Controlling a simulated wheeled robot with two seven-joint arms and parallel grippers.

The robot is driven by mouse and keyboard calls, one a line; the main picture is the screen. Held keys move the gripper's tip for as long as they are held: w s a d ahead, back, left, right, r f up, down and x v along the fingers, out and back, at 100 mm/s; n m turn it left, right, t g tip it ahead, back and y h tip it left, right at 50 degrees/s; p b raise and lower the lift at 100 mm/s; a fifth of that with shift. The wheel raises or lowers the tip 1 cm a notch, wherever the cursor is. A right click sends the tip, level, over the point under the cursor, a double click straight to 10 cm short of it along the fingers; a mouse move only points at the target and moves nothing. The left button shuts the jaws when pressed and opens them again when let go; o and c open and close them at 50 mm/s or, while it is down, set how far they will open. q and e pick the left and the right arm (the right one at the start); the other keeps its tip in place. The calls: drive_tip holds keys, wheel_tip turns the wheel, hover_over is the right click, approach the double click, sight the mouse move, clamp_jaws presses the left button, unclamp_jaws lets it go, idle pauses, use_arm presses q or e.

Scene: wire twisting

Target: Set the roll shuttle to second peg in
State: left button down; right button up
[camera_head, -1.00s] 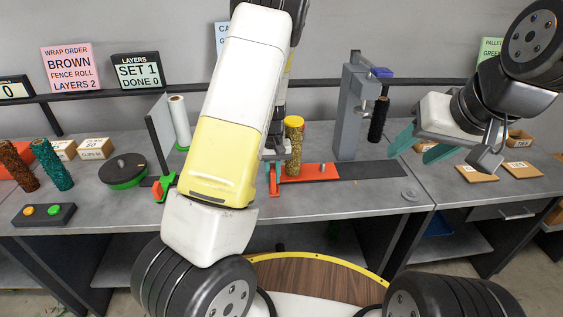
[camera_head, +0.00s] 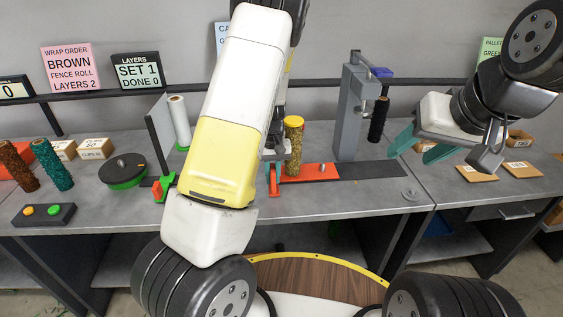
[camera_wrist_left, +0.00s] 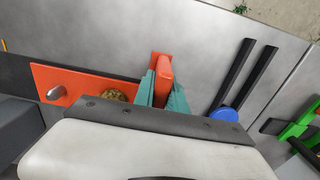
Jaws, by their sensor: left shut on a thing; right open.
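The roll shuttle (camera_head: 310,173) is an orange plate on a dark strip (camera_head: 370,169) of the bench. A tan-gold roll (camera_head: 293,150) with a yellow top stands upright at it, and a silver peg (camera_head: 322,168) stands to the roll's right. My left gripper (camera_head: 273,178) is shut on the shuttle's orange handle (camera_wrist_left: 164,82), just left of the roll in the head view. Teal fingers flank the handle in the left wrist view. My left arm hides part of the strip. My right gripper (camera_head: 420,148) is open and empty above the bench at right.
A grey post (camera_head: 351,112) with a dark roll (camera_head: 378,119) stands behind the strip. A green-and-orange block (camera_head: 165,187), black turntable (camera_head: 122,170) and button box (camera_head: 44,214) are at left. Brown cards (camera_head: 477,173) lie at right. The strip right of the shuttle looks clear.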

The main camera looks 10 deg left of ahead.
use_arm(q)
drive_tip(key=shift+d, duration=0.1)
drive_tip(key=w+d, duration=0.2)
drive_tip(key=d, duration=0.5)
drive_tip(key=w+d, duration=0.2)
drive_tip(key=d, duration=0.5)
drive_tip(key=w+d, duration=0.2)
drive_tip(key=d, duration=0.5)
drive_tip(key=shift+w+d, duration=0.1)
drive_tip(key=shift+d, duration=0.1)
drive_tip(key=shift+r, duration=0.1)
drive_tip(key=c, duration=1.4)
unclamp_jaws()
drive_tip(key=shift+d, duration=0.15)
drive_tip(key=shift+o, duration=0.2)
wheel_tip(320, 180, up, 8)
